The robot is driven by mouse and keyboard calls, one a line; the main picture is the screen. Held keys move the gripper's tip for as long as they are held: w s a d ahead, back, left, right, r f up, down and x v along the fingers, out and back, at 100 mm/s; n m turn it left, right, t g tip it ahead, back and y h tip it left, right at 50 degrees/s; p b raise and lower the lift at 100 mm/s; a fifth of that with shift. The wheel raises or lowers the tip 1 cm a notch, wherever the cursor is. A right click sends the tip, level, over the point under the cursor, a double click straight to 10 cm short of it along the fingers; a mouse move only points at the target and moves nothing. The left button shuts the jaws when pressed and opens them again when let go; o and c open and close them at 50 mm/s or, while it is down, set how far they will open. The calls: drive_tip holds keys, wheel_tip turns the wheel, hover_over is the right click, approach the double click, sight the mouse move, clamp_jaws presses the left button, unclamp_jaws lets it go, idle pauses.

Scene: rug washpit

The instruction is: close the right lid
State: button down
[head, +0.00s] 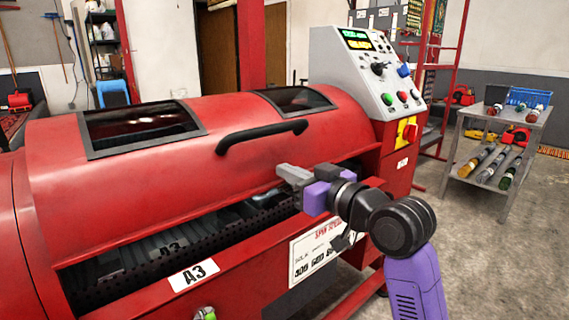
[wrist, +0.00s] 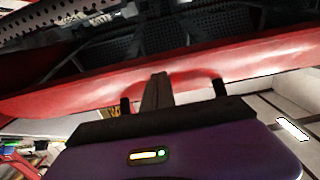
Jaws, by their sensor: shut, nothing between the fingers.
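The large curved red lid (head: 190,160) of the machine has two dark windows and a black bar handle (head: 262,134). It stands partly open: a long gap below its front edge shows the dark perforated drum (head: 110,285), also at the top of the wrist view (wrist: 50,28). My gripper (head: 285,172) is shut and empty, at the lid's lower front edge toward the right, below the handle. In the wrist view my fingertips (wrist: 158,78) overlap a red band; whether they touch it is unclear.
A control panel (head: 370,75) with buttons stands at the machine's right end.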

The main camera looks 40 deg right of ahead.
drive_tip(key=f+b, duration=0.1)
drive_tip(key=f, duration=0.2)
drive_tip(key=s+f+b, duration=0.1)
drive_tip(key=f+b, duration=0.1)
drive_tip(key=f, duration=0.2)
drive_tip(key=shift+s+f+b, duration=0.15)
drive_tip(key=shift+s+b, duration=0.05)
drive_tip(key=shift+b, duration=0.1)
drive_tip(key=s+p, duration=0.2)
drive_tip(key=s, duration=0.5)
drive_tip(key=shift+s+d, duration=0.15)
drive_tip(key=shift+s, duration=0.25)
